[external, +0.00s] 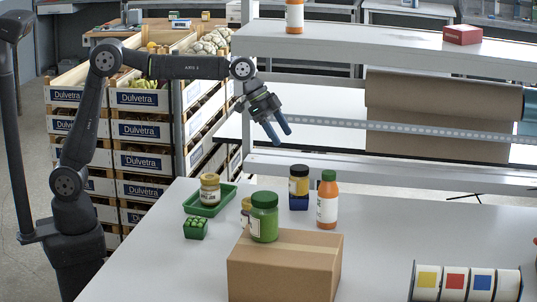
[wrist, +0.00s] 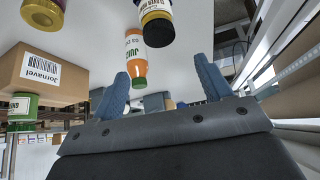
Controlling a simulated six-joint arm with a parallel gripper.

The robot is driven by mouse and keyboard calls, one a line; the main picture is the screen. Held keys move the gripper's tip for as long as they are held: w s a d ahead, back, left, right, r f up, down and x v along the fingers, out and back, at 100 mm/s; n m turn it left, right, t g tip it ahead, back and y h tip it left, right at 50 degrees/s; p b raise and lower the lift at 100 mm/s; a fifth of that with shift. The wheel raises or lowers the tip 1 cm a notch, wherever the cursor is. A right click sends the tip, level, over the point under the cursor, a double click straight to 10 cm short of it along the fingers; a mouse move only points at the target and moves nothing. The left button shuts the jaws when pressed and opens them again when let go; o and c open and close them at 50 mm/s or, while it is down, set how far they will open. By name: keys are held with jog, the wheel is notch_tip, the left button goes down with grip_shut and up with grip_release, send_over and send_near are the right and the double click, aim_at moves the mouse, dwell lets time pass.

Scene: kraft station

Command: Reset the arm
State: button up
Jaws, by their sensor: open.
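My gripper (external: 280,129) hangs in the air above the back of the table, near the roll of brown paper. It is open and empty, and its two blue fingers stand apart in the wrist view (wrist: 160,85). My arm reaches out level from the left with the wrist tilted down. The orange juice bottle (external: 327,203) with a green cap stands upright on the table below and to the right of my gripper. It also shows between the fingers in the wrist view (wrist: 135,55), apart from them.
A cardboard box (external: 285,270) carries a green jar (external: 264,218). A green tray (external: 226,192) holds a jar (external: 210,190). A shelf (external: 400,45) runs behind my gripper.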

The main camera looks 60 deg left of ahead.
aim_at(299, 167)
jog(key=x, duration=1.2)
jog(key=shift+d+f, duration=0.1)
jog(key=shift+f, duration=0.25)
notch_tip(299, 167, up, 3)
jog(key=shift+r, duration=0.75)
